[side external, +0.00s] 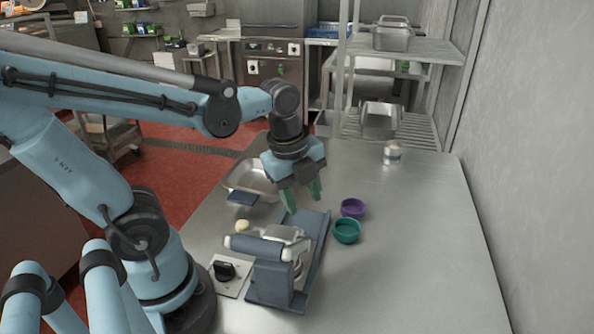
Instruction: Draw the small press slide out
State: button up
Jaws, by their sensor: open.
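A silver piece (288,233) sits at the press's top. I cannot tell which part is the slide. My gripper (302,200) points down with its green fingers apart and empty. It appears above the far end of the rail, and whether it touches anything is unclear. The press's lower inside is partly hidden by its own body.
A purple bowl (352,208) and a teal bowl (346,231) stand right of the rail. A steel pan (248,180) lies behind left, a black knob (225,271) on a plate at front left. A can (392,152) stands farther back. The table's right side is clear.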

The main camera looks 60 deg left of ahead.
jog(key=m, duration=0.2)
jog(key=m+g, duration=0.1)
jog(key=m, duration=0.1)
jog(key=shift+s+a+f, duration=0.15)
jog(key=shift+s+f, duration=0.1)
jog(key=m, duration=0.1)
jog(key=m+g, duration=0.1)
jog(key=m, duration=0.3)
jog(key=shift+s+a+f, duration=0.15)
jog(key=shift+s+f, duration=0.1)
jog(key=shift+s, duration=0.05)
jog(key=shift+f, duration=4)
jog(key=shift+f, duration=0.1)
jog(key=c, duration=0.7)
jog(key=w+a, duration=0.7)
jog(key=o, duration=0.8)
jog(key=shift+c, duration=0.2)
